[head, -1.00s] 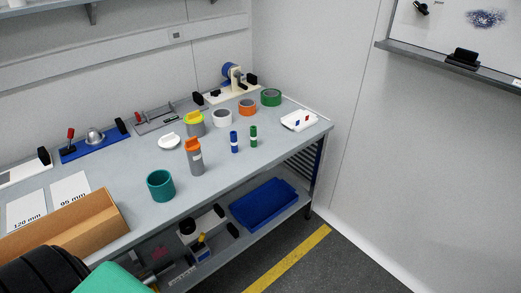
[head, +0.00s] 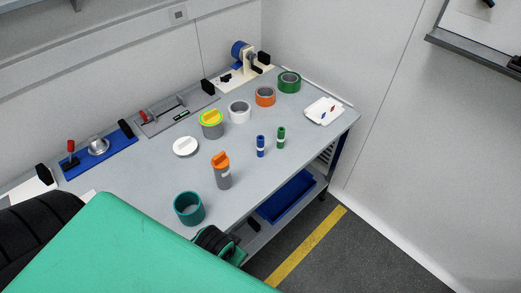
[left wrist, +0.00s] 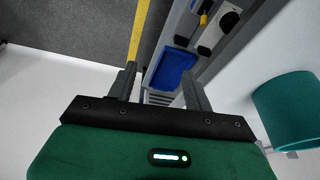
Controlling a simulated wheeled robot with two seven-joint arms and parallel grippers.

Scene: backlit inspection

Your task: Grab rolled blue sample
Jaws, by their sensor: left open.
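The rolled blue sample (head: 260,146) is a small upright blue cylinder with a white band. It stands on the grey bench top (head: 215,207) in the head view, just left of a similar green roll (head: 281,138). In the left wrist view my left gripper (left wrist: 158,73) is open, with nothing between its fingers. It is near the bench's front edge, beside the teal cup (left wrist: 288,112) and apart from the blue sample. The sample does not show in the wrist view. In the head view my green arm hides the bench's near left part. My right gripper is not in view.
The teal cup (head: 189,208) and an orange-capped grey bottle (head: 221,171) stand left of the blue sample. Tape rolls, including an orange one (head: 265,96), stand behind it. A white tray (head: 323,111) lies to the right. A blue bin (head: 287,196) sits on the lower shelf.

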